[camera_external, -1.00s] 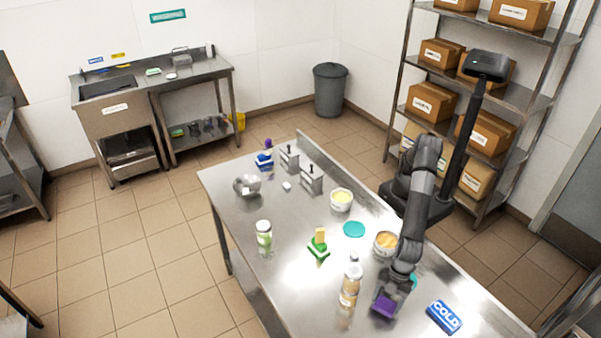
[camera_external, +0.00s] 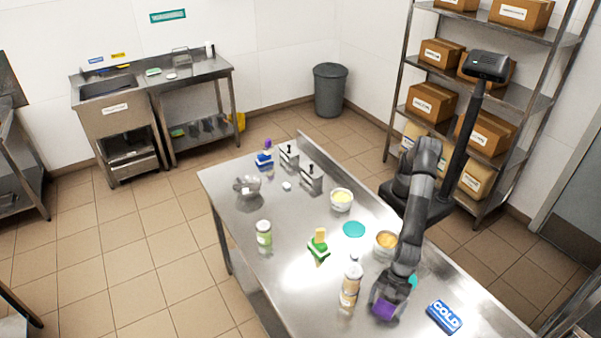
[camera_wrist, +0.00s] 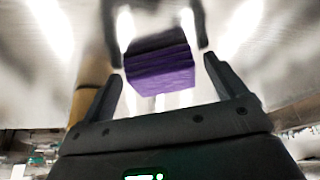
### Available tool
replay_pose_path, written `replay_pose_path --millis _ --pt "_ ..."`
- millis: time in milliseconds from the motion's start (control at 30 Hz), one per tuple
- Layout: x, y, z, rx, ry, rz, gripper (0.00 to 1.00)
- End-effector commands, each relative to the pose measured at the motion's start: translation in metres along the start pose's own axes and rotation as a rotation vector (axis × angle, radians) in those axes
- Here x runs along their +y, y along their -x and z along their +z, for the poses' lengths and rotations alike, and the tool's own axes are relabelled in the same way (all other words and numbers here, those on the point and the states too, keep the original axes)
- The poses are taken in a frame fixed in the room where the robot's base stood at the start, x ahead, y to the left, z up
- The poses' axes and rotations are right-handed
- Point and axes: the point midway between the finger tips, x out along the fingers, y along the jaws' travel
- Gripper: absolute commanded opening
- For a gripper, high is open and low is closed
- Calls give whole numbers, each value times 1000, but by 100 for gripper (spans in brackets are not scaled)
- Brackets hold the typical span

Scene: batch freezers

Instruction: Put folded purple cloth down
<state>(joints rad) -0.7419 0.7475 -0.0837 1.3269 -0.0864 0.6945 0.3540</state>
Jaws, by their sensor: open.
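The folded purple cloth (camera_external: 384,310) is at the front of the steel table (camera_external: 285,270), just below my gripper (camera_external: 388,299). In the wrist view the cloth (camera_wrist: 160,68) shows as a layered purple block with a dark top. My gripper (camera_wrist: 163,68) is open, with one finger on either side of the cloth and gaps between them. The cloth appears to be at table level, with finger reflections in the steel beyond it; its contact with the surface is hidden.
A tall jar (camera_external: 350,286) stands close to the left of my gripper, and a blue COLD pack (camera_external: 444,316) lies to its right. A tub of orange contents (camera_external: 386,243) is behind, partly beside my arm.

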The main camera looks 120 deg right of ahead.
Motion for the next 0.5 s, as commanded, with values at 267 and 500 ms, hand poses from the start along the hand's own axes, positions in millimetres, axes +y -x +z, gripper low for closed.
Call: replay_pose_path --millis 267,500 --pt "0 36 -2 3 0 -1 89" --pt "0 88 -2 3 1 -1 89"
